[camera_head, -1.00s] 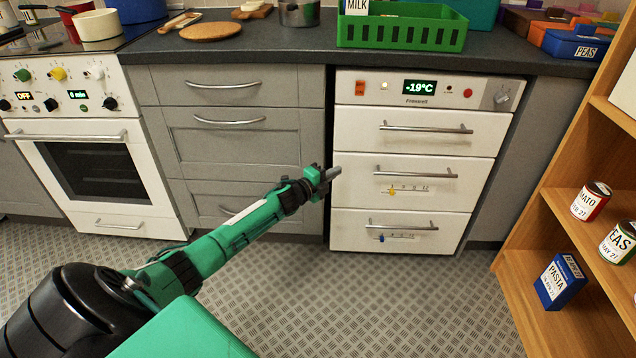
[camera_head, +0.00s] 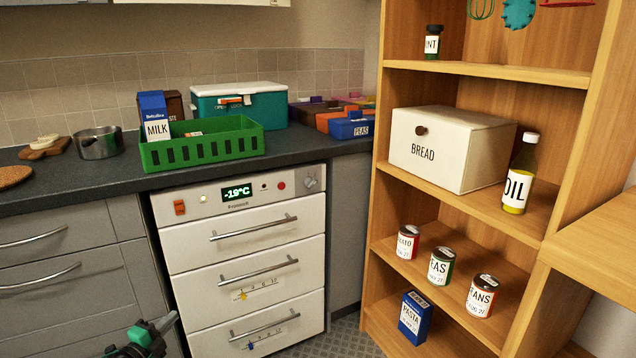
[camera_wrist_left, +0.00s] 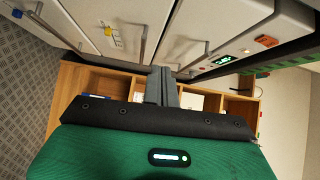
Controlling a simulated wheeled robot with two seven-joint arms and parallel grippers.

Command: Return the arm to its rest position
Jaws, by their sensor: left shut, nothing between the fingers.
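My left gripper (camera_head: 165,322) shows at the bottom left of the head view, in front of the grey drawers and to the left of the freezer. It is shut and empty, and most of its arm is below the frame. In the left wrist view its closed fingers (camera_wrist_left: 162,87) point away over the dark palm edge, with nothing between them. The white freezer (camera_head: 245,262) has its three drawers shut and its display reads -19°C. My right gripper is not in view.
A green crate (camera_head: 203,153) with a milk carton (camera_head: 156,130) stands on the dark counter, beside a pot (camera_head: 98,145) and a teal cooler box. The wooden shelf (camera_head: 470,70) at the right holds a bread box (camera_head: 448,150), an oil bottle (camera_head: 519,180), several cans and a pasta box (camera_head: 414,317).

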